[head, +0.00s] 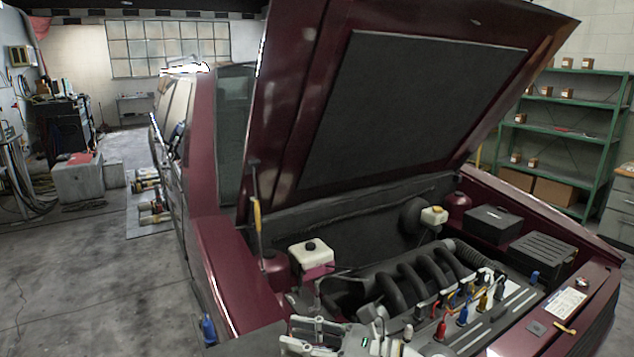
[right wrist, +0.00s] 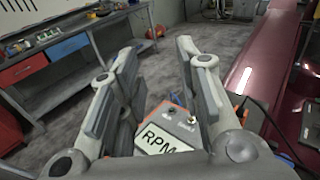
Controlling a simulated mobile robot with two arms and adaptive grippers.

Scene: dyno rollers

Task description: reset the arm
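My right gripper (head: 300,335) is at the bottom of the head view, in front of the car's engine bay, with its fingers pointing left. In the right wrist view its two fingers (right wrist: 163,75) stand apart with a gap between them. A box labelled RPM (right wrist: 165,132) with orange edges shows low between the fingers in that view. I cannot tell how far it is from them, and nothing is visibly clamped. My left gripper is not in view.
The dark red car (head: 230,275) has its hood (head: 310,70) raised over the engine. Coloured clips (head: 462,316) stand on the engine's right. A workbench (right wrist: 75,45) with red and blue drawers is across open grey floor. Green shelves (head: 570,128) stand behind.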

